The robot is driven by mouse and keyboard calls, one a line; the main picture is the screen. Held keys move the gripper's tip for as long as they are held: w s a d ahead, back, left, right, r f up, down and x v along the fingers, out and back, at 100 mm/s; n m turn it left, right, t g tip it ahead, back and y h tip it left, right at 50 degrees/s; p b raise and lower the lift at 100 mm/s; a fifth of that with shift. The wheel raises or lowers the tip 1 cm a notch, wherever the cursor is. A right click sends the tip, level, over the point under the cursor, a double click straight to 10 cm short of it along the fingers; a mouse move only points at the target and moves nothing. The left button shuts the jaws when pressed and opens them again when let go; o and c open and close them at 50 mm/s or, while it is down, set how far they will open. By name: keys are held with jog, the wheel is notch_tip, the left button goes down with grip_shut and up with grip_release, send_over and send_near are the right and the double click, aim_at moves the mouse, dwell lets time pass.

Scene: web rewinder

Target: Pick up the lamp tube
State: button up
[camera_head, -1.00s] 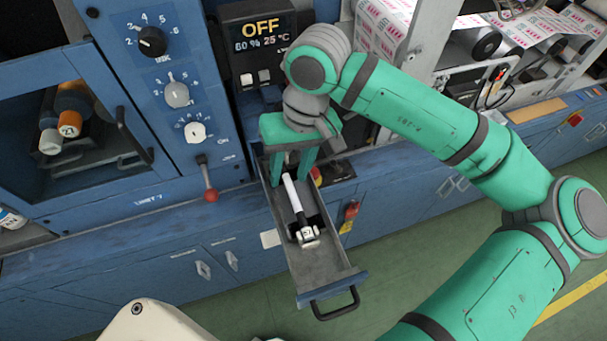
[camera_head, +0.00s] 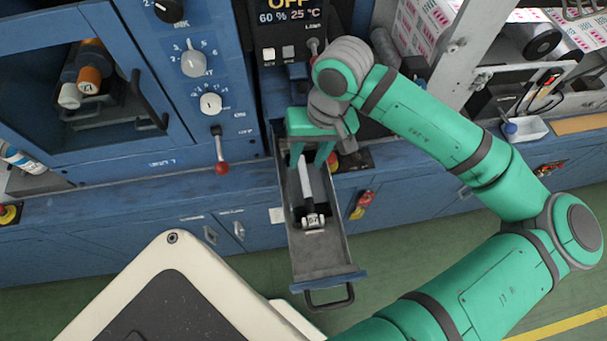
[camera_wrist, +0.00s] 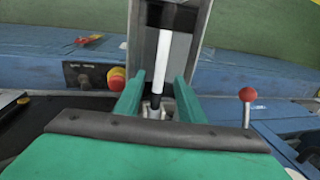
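The lamp tube (camera_head: 305,178), a white rod with dark end parts, lies lengthwise in the open grey drawer (camera_head: 320,259). Its near end sits at a white holder marked 57 (camera_head: 313,221). My gripper (camera_head: 312,166) is over the back part of the drawer, with its green fingers apart and pointing down. In the wrist view the tube (camera_wrist: 162,65) runs between the two fingers (camera_wrist: 157,95), with a gap on each side. No contact shows. The tube's far end is at a light holder (camera_wrist: 152,110) low between the fingers, partly hidden by my gripper.
The drawer's walls stand close around my fingers. A red-knobbed lever (camera_head: 222,168) is on the panel at left. A red and yellow button (camera_wrist: 117,78) is beside the drawer.

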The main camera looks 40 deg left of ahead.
aim_at(303, 167)
jog(key=shift+s+a+f, duration=0.1)
jog(key=shift+a+f, duration=0.05)
jog(key=shift+f, duration=0.65)
jog(key=shift+s+a+f, duration=0.1)
jog(key=shift+a+f, duration=0.05)
jog(key=shift+f, duration=0.65)
grip_shut()
jog(key=shift+r, duration=0.1)
jog(key=shift+r, duration=0.6)
jog(key=d+r, duration=1.1)
jog(key=d, duration=0.3)
jog(key=shift+w+r, duration=0.3)
jog(key=shift+w, duration=0.1)
